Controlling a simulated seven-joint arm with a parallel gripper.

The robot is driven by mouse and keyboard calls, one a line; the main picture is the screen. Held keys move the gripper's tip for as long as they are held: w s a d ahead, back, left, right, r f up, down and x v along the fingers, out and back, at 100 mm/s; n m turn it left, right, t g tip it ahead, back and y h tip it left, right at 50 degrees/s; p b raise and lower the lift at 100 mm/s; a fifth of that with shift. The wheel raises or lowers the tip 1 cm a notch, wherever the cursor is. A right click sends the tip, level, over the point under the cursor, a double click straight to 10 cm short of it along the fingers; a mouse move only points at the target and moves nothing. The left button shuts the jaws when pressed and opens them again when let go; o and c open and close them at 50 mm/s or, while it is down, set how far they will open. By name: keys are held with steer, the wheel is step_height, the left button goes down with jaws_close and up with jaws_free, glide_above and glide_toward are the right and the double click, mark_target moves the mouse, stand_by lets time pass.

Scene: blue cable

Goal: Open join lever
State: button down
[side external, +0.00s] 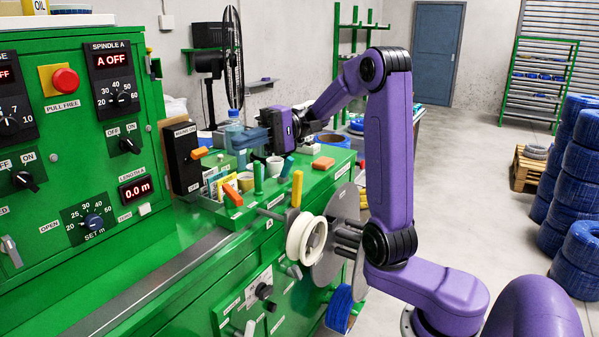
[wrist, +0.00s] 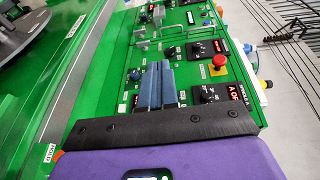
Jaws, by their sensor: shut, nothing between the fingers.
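Several coloured levers stand on the green machine's top in the side view: a green lever (side external: 258,178), a yellow lever (side external: 297,188), an orange lever (side external: 232,195) and a teal lever (side external: 287,166). Their labels are too small to read, so I cannot tell which is the join lever. My gripper (side external: 244,138) is above the machine top, behind these levers and pointing left toward the control panel. In the wrist view my gripper (wrist: 157,68) has its blue-grey fingers together and empty, with the green panel behind them. It touches no lever that I can see.
A black mains box (side external: 182,158) with an orange handle stands left of my gripper. A water bottle (side external: 233,128), a white cup (side external: 274,166) and an orange block (side external: 323,163) are close by. A white spool (side external: 306,238) and a grey disc (side external: 338,230) are at the front.

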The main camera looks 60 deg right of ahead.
steer(key=w+d+m+t+h, duration=0.15)
steer(key=d+m+t, duration=0.25)
steer(key=d+t, duration=0.4)
steer(key=s+d+m+t+h, duration=0.45)
steer(key=d+h, duration=0.25)
steer(key=d, duration=0.3)
steer(key=s+d+m+t+h, duration=0.45)
steer(key=d+m+h, duration=0.2)
steer(key=d, duration=0.45)
steer(key=h, duration=0.1)
glide_toward(291, 165)
steer(key=shift+n, duration=0.4)
steer(key=x, duration=0.6)
steer(key=shift+w+d, duration=0.1)
steer(key=shift+w, duration=0.3)
steer(key=shift+r, duration=0.15)
